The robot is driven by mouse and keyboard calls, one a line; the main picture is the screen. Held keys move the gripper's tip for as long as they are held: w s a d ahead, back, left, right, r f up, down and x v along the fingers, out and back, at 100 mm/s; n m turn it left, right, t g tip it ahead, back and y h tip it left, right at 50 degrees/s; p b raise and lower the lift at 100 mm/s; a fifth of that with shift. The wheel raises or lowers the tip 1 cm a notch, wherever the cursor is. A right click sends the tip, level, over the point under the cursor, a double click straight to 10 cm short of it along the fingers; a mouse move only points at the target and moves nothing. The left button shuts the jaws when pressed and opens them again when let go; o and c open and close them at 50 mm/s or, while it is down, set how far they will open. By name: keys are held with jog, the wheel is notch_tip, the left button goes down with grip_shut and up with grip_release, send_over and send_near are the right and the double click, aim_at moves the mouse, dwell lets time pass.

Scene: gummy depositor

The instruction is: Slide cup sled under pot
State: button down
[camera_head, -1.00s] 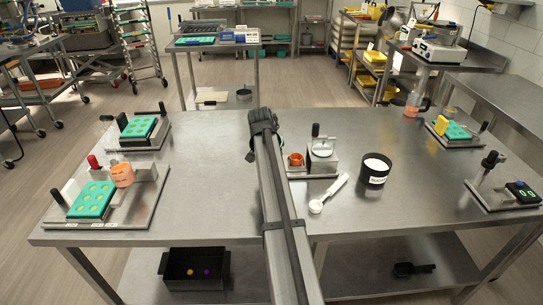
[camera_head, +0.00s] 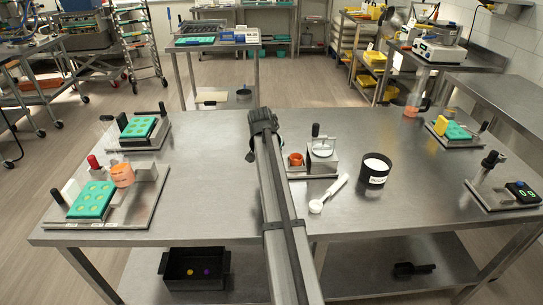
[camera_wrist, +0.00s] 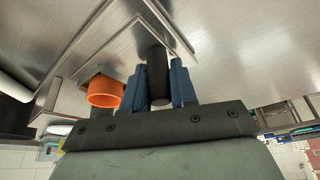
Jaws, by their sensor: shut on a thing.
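In the wrist view the orange cup (camera_wrist: 105,92) is left of my gripper (camera_wrist: 157,66). Its blue fingers are shut on a black upright handle (camera_wrist: 156,80), which looks like the cup sled's handle. The sled's plate is hard to make out. The pot is not clear in the wrist view.
More devices (camera_head: 458,131) are at the right edge. The table's left middle is clear.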

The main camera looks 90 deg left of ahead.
aim_at(286, 160)
jog(key=w, duration=0.4)
jog(key=shift+w, duration=0.35)
jog(key=c, duration=1)
grip_release()
jog(key=shift+o, duration=0.2)
jog(key=v, duration=1.4)
